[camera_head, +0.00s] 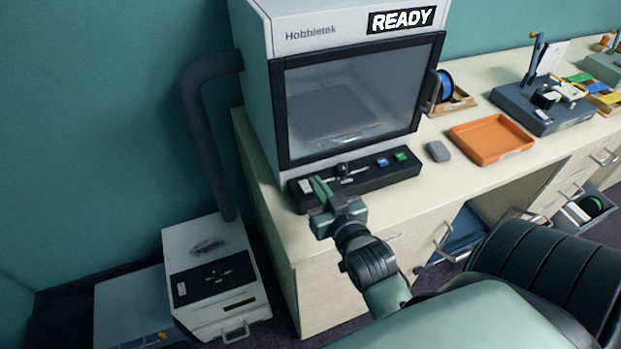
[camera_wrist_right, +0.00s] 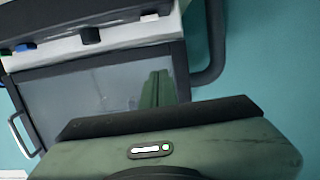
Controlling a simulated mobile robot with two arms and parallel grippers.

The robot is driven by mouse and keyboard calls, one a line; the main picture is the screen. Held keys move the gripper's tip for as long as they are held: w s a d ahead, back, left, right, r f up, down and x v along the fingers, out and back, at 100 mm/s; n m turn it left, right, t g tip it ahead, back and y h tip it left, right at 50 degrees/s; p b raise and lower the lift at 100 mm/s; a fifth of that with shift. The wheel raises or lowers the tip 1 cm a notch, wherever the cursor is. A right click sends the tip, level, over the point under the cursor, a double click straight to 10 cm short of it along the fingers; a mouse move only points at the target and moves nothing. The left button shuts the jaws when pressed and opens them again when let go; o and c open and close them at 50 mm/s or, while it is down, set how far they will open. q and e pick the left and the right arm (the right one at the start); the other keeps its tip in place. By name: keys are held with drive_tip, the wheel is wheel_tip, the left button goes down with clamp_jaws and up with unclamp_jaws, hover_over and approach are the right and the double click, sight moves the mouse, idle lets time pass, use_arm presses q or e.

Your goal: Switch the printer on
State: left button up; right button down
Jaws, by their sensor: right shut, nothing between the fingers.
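The printer (camera_head: 290,100) is a white and grey box marked "Hobbietek", with a "READY" panel (camera_head: 400,19) on its upper front and a dark-framed window door that is closed. A black control strip (camera_head: 375,179) runs along its base, with a white switch (camera_head: 305,186) at the left end, a dark knob or lever, and blue (camera_head: 382,162) and green (camera_head: 400,156) buttons. My right gripper (camera_head: 321,187) is shut and empty, its fingertips at the strip just right of the white switch; contact is unclear. The right wrist view shows the printer door (camera_wrist_right: 90,95) too. My left gripper is out of view.
A grey hose (camera_head: 200,130) runs from the printer down to a white floor unit (camera_head: 215,240). Right of the printer, the counter holds a small grey object (camera_head: 438,151), an orange tray (camera_head: 490,138) and a blue spool (camera_head: 444,86). A drawer below stands open.

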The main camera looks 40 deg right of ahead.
drive_tip(key=shift+s+a+r, duration=0.1)
drive_tip(key=shift+s+r, duration=0.1)
drive_tip(key=shift+s, duration=0.25)
drive_tip(key=shift+s+a+r, duration=0.1)
drive_tip(key=shift+s+r, duration=0.1)
drive_tip(key=shift+s, duration=0.25)
